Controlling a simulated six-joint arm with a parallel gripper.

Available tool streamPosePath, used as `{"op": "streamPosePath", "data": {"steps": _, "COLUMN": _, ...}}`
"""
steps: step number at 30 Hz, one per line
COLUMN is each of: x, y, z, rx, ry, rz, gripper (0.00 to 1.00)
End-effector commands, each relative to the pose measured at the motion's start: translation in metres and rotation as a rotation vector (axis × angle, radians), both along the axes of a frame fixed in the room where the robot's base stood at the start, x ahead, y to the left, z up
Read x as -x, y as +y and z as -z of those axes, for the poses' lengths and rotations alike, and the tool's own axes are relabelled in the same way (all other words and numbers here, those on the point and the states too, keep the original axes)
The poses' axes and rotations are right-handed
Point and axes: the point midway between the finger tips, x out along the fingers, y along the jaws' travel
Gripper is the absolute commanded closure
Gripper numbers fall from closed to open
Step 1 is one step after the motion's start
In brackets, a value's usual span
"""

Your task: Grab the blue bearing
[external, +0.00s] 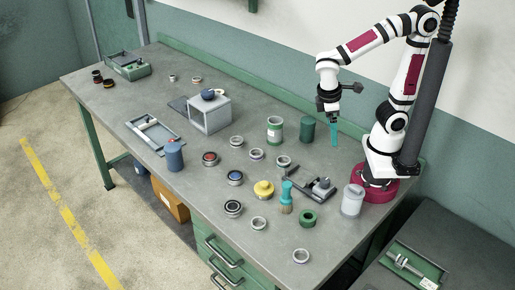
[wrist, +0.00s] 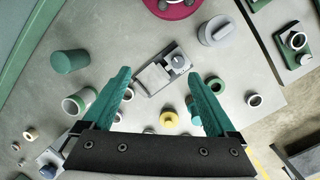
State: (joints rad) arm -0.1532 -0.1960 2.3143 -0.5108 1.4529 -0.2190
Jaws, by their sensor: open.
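The blue bearing (external: 235,178), a dark ring with a blue inner part, lies flat on the grey table left of the yellow part. I cannot make it out in the wrist view, where my gripper's body covers the near area. My gripper (external: 334,140) is in the air at the right of the table, well apart from the bearing. Its two green fingers are spread and empty in the wrist view (wrist: 158,75), with a grey fixture beyond them.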

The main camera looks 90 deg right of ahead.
Motion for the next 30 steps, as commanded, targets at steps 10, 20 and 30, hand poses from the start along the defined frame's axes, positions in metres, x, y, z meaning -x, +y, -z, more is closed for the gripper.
{"op": "streamPosePath", "data": {"steps": 10, "x": -0.200, "y": 0.063, "z": 0.108, "rx": 0.637, "ry": 0.544, "rz": -1.348, "gripper": 0.08}}
{"op": "streamPosePath", "data": {"steps": 20, "x": -0.243, "y": 0.103, "z": 0.174, "rx": 0.885, "ry": 0.745, "rz": -1.713, "gripper": 0.08}}
{"op": "streamPosePath", "data": {"steps": 30, "x": -0.272, "y": 0.031, "z": 0.205, "rx": 0.881, "ry": 0.740, "rz": -1.710, "gripper": 0.08}}
